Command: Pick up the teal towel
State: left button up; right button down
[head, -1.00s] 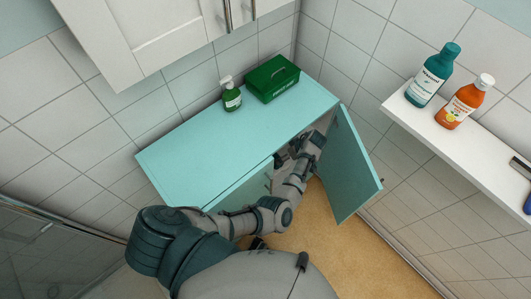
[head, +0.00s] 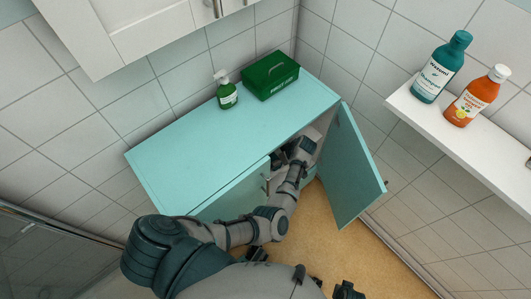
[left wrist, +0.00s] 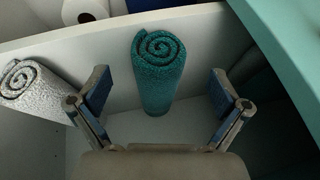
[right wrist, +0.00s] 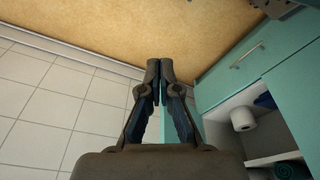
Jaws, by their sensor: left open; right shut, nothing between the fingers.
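The teal towel (left wrist: 157,72) is a rolled cylinder with a spiral end, standing upright on the white cabinet shelf in the left wrist view. My left gripper (left wrist: 160,92) is open, its fingers apart on either side of the towel, with visible gaps. In the head view my left arm reaches into the open teal cabinet (head: 235,130), and the towel cannot be made out there. My right gripper (right wrist: 160,66) is shut and empty, outside the cabinet above the floor. A teal roll (right wrist: 288,170) shows partly at the right wrist view's lower right.
A white rolled towel (left wrist: 32,88) stands left of the teal one, and a toilet roll (left wrist: 85,11) is behind. The open cabinet door (head: 350,170) stands right of my left arm. A soap bottle (head: 226,95) and green box (head: 271,77) sit on top.

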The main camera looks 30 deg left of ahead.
pick_arm(q)
jog(key=b+x, duration=0.1)
jog(key=x, duration=0.2)
jog(key=shift+w+a+f+b, duration=0.15)
jog(key=shift+f+b, duration=0.05)
jog(key=shift+b, duration=0.2)
jog(key=shift+a+f, duration=0.1)
jog(key=shift+a, duration=0.2)
jog(key=shift+d, duration=0.4)
jog(key=c, duration=1.3)
pick_arm(e)
notch_tip(320, 180, up, 6)
jog(key=shift+d+r, duration=0.15)
pick_arm(q)
jog(key=shift+a, duration=0.3)
pick_arm(e)
jog(key=shift+a+r, duration=0.15)
jog(key=shift+a, duration=0.05)
